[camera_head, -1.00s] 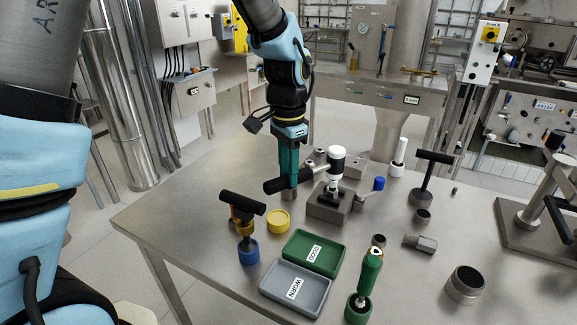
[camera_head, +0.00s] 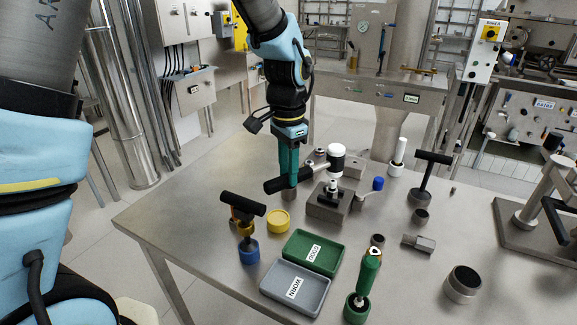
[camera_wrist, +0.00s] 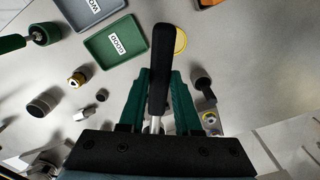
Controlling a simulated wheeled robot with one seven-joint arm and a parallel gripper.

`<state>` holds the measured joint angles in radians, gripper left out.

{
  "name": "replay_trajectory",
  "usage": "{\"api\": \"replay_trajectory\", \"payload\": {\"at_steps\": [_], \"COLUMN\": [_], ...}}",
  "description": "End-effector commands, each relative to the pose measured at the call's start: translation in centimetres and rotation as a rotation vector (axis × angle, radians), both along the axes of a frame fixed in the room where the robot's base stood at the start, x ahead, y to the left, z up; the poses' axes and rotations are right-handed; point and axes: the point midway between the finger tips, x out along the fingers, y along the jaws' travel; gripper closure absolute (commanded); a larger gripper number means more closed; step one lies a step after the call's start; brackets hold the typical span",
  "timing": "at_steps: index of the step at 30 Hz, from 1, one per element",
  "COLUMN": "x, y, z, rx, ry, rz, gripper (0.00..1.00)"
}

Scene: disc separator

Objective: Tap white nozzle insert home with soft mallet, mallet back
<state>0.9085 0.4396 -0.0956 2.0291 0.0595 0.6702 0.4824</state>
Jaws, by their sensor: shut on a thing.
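My gripper (camera_head: 289,184) is shut on the soft mallet, low over the table's far left part. In the wrist view the handle (camera_wrist: 161,65) stands up between the green fingers (camera_wrist: 157,110).
Green (camera_head: 325,265) and grey (camera_head: 316,300) trays lie nearer. A blue cap (camera_head: 378,184) and white-topped tool (camera_head: 398,158) stand right. The table's left corner is clear.

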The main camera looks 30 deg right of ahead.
Motion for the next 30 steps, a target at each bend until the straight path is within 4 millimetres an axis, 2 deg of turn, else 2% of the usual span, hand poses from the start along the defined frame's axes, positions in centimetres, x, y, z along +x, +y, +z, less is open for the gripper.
{"api": "replay_trajectory", "payload": {"at_steps": [1,3,8,14,17,25,30], "x": [0.0,0.0,0.1,0.0,0.0,0.0,0.0], "y": [0.0,0.0,-0.1,-0.1,-0.1,0.0,0.0], "z": [-2.2,-3.0,-1.2,2.1,2.6,2.0,-1.0], "rx": [0.001,-0.002,-0.003,-0.002,-0.001,-0.001,-0.001], "ry": [0.001,-0.001,-0.002,-0.001,-0.001,-0.001,0.000], "rz": [0.000,0.000,0.000,0.000,0.000,0.000,0.000], "gripper": [1.00,1.00,1.00,1.00,1.00,1.00,1.00]}}
